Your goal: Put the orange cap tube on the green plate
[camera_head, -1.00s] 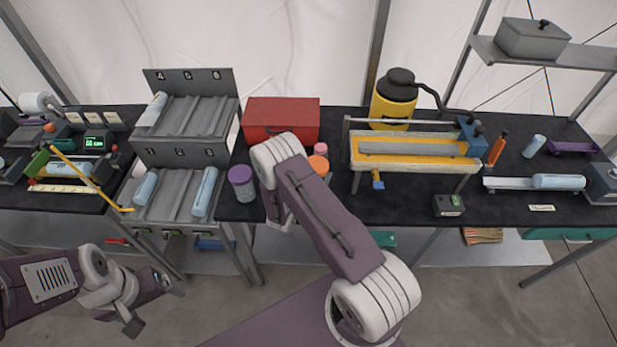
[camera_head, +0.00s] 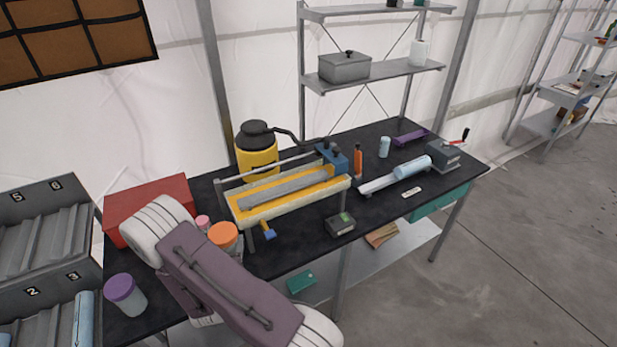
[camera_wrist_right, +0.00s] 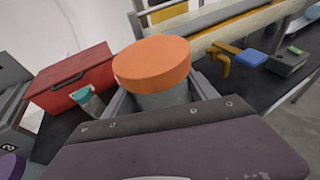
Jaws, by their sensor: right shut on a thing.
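The orange cap tube (camera_head: 223,236) is a squat clear jar with a wide orange lid, standing out beside my right forearm at the bench's left part. In the right wrist view the orange cap tube (camera_wrist_right: 152,66) sits upright between the two fingers of my right gripper (camera_wrist_right: 166,97), which is shut on its body. In the head view my arm hides the right gripper and part of the jar. I cannot tell whether its base touches the bench. I cannot make out a green plate in either view. My left gripper is out of view.
A purple-lidded jar (camera_head: 125,292) and a pink-capped tube (camera_head: 203,222) stand near. A red box (camera_head: 150,205) is behind. A yellow-topped rig (camera_head: 290,195) fills the bench middle. Grey numbered racks (camera_head: 45,240) are at left. Open floor lies at right.

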